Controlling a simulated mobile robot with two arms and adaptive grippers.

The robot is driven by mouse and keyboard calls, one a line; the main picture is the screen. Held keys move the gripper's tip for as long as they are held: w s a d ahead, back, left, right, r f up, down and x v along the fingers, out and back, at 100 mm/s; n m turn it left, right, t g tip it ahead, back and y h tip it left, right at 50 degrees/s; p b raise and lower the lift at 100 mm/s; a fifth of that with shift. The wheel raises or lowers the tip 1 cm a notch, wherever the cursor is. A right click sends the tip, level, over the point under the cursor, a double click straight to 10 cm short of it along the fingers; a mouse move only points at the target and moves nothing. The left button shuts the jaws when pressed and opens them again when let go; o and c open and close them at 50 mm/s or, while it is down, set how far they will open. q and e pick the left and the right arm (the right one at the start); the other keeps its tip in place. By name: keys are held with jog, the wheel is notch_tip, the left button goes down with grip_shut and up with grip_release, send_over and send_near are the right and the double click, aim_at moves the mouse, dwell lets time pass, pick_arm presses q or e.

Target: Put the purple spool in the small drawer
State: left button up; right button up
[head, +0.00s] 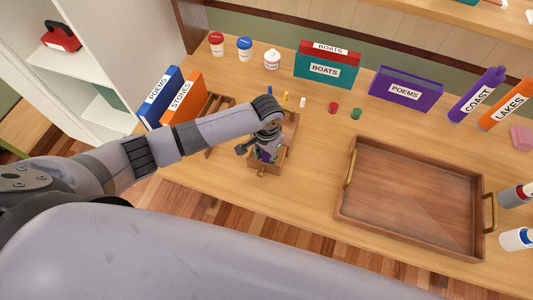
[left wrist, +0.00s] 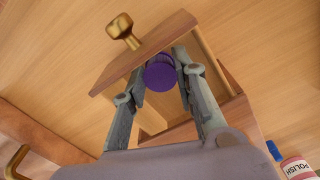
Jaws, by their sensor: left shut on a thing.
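The small wooden drawer (head: 281,160) stands pulled open on the table, with a brass knob (head: 261,173) on its front. In the left wrist view its front panel (left wrist: 117,72) and knob (left wrist: 121,27) show beyond the fingertips. My left gripper (head: 263,152) is over the open drawer, shut on the purple spool (left wrist: 160,73). The spool sits between the two fingertips, at the drawer's opening just inside the front panel. Whether it touches the drawer floor I cannot tell. In the head view the gripper hides most of the spool. My right gripper is in neither view.
A wooden tray (head: 347,214) with brass handles lies right of the drawer. Small spools, including a red one (head: 333,107) and a green one (head: 356,113), stand behind. The table between drawer and tray is clear.

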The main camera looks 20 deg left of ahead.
aim_at(267, 157)
pick_arm(q)
jog(key=shift+f, duration=0.15)
jog(key=o, duration=0.9)
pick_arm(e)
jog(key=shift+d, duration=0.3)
pick_arm(q)
notch_tip(267, 157, up, 12)
jog(key=shift+r+b, duration=0.2)
jog(key=shift+b, duration=0.2)
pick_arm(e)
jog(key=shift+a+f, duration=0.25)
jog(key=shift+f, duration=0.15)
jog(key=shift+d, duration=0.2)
pick_arm(q)
jog(key=shift+f, duration=0.1)
